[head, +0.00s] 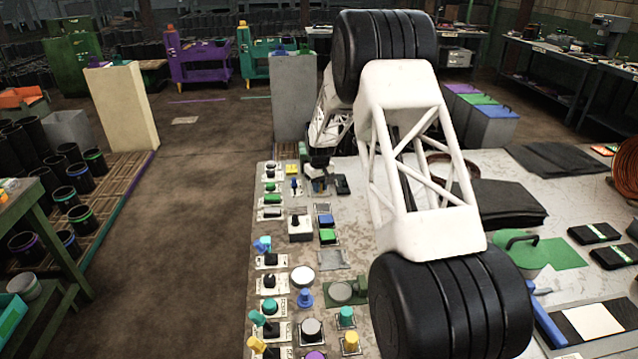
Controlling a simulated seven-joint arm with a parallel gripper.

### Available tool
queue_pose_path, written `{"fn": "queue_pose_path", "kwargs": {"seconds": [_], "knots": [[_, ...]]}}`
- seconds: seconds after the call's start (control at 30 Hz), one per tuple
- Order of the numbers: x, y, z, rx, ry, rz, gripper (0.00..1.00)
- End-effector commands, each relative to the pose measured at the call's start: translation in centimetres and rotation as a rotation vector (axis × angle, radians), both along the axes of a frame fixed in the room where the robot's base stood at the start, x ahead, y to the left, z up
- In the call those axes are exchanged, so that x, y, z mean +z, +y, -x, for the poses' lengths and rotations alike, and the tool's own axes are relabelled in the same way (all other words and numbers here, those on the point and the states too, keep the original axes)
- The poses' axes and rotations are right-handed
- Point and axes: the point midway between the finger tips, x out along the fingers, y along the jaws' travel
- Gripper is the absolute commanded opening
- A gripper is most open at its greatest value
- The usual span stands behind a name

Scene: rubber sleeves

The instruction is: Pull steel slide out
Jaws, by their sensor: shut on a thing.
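My gripper (318,168) is small in the head view, at the far end of the pale table, below my white lattice arm. It points down and is shut on a small greyish piece, which I take to be the steel slide (320,186). The fingertips and the grip are too small and dark to make out. I cannot tell how far the slide sits in or out of its holder.
Several small fixtures with coloured knobs and blocks line the table's left side (302,277). A green block (327,236) and a dark block (342,184) lie near my gripper. A grey pillar (294,100) stands behind it.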

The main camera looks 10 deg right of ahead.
Motion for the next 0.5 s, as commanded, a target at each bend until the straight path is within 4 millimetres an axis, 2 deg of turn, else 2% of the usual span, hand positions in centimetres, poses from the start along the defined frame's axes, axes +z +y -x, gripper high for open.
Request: {"fn": "queue_pose_path", "kwargs": {"seconds": [0.4, 0.43, 0.5], "knots": [[-0.07, 0.05, 0.65, 0.0, 0.003, 0.0, 0.0], [-0.07, 0.05, 0.66, 0.0, 0.003, 0.0, 0.25], [-0.06, 0.05, 0.63, 0.0, 0.003, 0.0, 0.35]]}}
